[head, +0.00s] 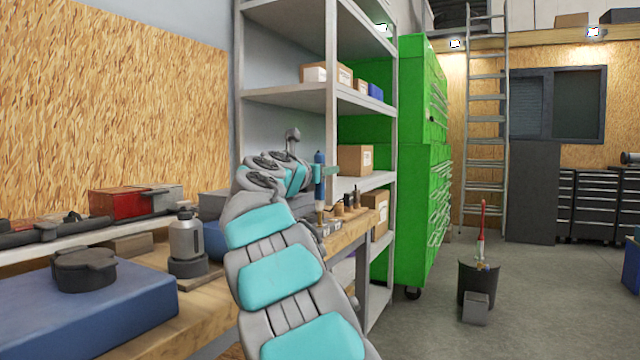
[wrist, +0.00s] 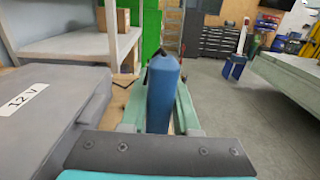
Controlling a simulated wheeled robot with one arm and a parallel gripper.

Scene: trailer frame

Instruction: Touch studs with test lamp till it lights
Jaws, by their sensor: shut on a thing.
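My gripper (head: 322,172) is shut on the blue test lamp (head: 319,185), above the far end of the workbench. The lamp stands roughly upright, with a pale lower part pointing down. In the wrist view the lamp's blue handle (wrist: 163,92) sits between the two green fingers. Its lower end is hidden there, and I see no glow on it. Small upright posts (head: 347,203), possibly the studs, stand on the bench just right of the lamp. I cannot tell whether the lamp touches anything.
A grey box marked 12 V (wrist: 50,112) lies close left of my gripper. A grey bottle (head: 186,240) and a blue case (head: 85,308) are on the bench (head: 205,310). A shelf rack (head: 330,100) and green cabinet (head: 412,150) stand behind. Floor at right is mostly open.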

